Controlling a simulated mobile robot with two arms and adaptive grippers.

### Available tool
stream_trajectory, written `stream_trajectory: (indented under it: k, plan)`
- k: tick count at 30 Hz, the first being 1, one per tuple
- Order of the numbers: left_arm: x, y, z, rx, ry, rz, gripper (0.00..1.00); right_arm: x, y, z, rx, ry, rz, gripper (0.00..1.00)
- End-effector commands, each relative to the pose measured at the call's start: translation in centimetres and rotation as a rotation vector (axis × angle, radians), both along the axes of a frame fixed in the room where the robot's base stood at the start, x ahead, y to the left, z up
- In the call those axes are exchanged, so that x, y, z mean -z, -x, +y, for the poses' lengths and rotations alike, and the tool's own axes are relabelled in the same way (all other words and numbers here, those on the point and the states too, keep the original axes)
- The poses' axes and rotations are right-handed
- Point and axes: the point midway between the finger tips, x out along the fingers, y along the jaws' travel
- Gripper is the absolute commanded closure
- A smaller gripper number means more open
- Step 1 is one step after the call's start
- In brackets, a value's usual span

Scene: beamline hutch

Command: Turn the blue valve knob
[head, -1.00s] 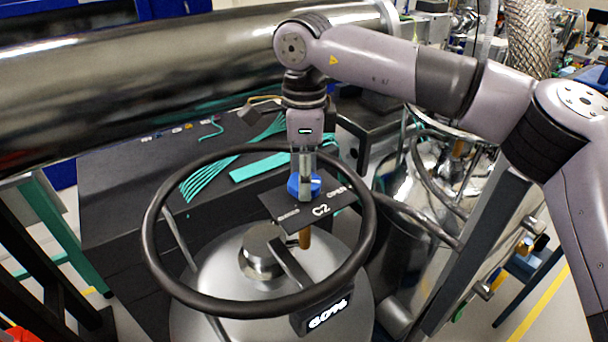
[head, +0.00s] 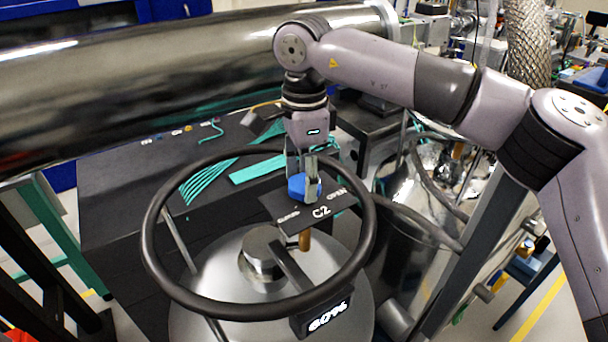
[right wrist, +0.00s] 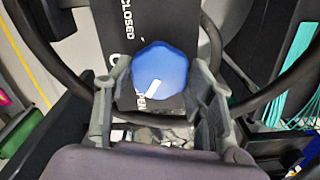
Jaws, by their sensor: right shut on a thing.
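The blue valve knob (head: 298,186) stands on a black plate (head: 285,206) marked CLOSED, OPEN and C2, inside the ring of a large black handwheel. My right gripper (head: 305,182) reaches down from above with a finger on each side of the knob and is shut on it. In the right wrist view the knob (right wrist: 160,62) sits between the two fingers, and its white pointer mark is at the lower side, close to the OPEN lettering. Part of the plate lettering is hidden by a finger there. My left gripper is not in view.
The black handwheel rim (head: 152,235) surrounds the knob and plate above a round metal vessel (head: 235,310). A large shiny pipe (head: 150,80) runs behind. A black bench (head: 120,220) with teal strips stands at the left.

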Motion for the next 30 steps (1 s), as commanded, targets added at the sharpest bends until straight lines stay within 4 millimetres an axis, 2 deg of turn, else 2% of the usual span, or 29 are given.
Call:
stream_trajectory:
  k: [1,2,10,18,22,26,30]
  plan:
    - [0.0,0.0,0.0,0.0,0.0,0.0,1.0,-0.2,-0.1,0.0,0.002,-0.001,-0.004,0.78]
    - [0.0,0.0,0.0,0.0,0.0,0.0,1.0,-0.2,-0.1,0.0,0.002,-0.001,-0.004,0.49]
    - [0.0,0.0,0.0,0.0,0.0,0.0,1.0,-0.1,0.0,0.0,0.002,-0.001,-0.002,0.31]
    - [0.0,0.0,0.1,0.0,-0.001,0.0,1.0,0.0,0.0,0.0,0.001,0.0,-0.001,0.3]
    - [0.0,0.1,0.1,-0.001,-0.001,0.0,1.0,-0.7,0.0,0.0,0.001,-0.001,-0.003,0.3]
    - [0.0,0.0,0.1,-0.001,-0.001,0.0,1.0,-2.6,-0.1,0.1,0.001,-0.001,-0.005,0.3]
    - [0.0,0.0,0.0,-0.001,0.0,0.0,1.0,-5.7,-0.1,0.1,0.003,-0.004,-0.005,0.3]
